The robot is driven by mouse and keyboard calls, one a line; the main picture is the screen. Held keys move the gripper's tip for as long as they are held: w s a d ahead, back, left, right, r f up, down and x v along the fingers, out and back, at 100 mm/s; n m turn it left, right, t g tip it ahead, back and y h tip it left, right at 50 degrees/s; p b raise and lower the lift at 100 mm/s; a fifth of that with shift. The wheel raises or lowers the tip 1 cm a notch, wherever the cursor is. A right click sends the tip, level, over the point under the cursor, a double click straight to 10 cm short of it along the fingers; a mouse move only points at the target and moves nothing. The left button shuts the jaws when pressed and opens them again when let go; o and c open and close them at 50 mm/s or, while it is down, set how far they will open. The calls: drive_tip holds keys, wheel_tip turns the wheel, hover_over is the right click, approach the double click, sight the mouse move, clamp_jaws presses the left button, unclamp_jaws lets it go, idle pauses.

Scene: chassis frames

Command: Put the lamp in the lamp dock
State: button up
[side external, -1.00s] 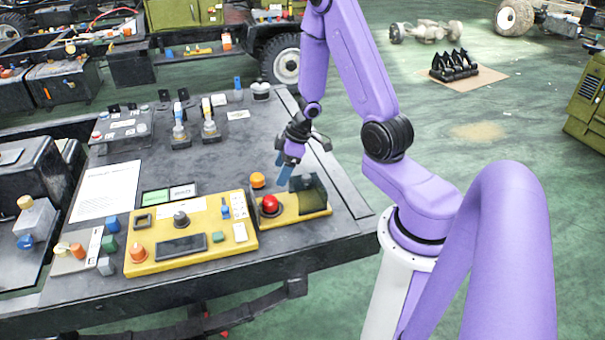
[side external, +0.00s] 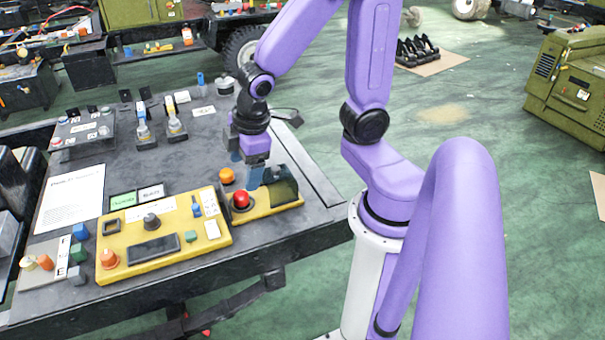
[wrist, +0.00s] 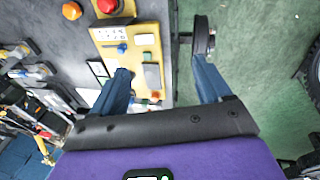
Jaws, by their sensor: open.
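An orange dome (side external: 227,175), which looks like the lamp, sits on the dark bench behind a red button (side external: 241,199). The orange dome also shows at the top left of the wrist view (wrist: 71,10). My gripper (side external: 247,170) points down, just right of the orange dome and above the small yellow box. In the wrist view, its blue fingers (wrist: 161,85) are apart with nothing held between them.
A dark curved cover (side external: 284,188) stands on the small yellow box close to my gripper. Levers (side external: 175,125), a paper sheet (side external: 70,197) and small coloured blocks (side external: 78,253) lie around the bench.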

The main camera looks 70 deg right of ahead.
drive_tip(key=s+a+r+n+g, duration=0.1)
drive_tip(key=s, duration=0.5)
drive_tip(key=s+a+r+n+g, duration=0.1)
drive_tip(key=s+r, duration=0.1)
drive_tip(key=s, duration=0.5)
drive_tip(key=shift+s+a+r+g+y, duration=0.25)
drive_tip(key=shift+s+a+g+y, duration=0.05)
drive_tip(key=shift+a+y, duration=0.1)
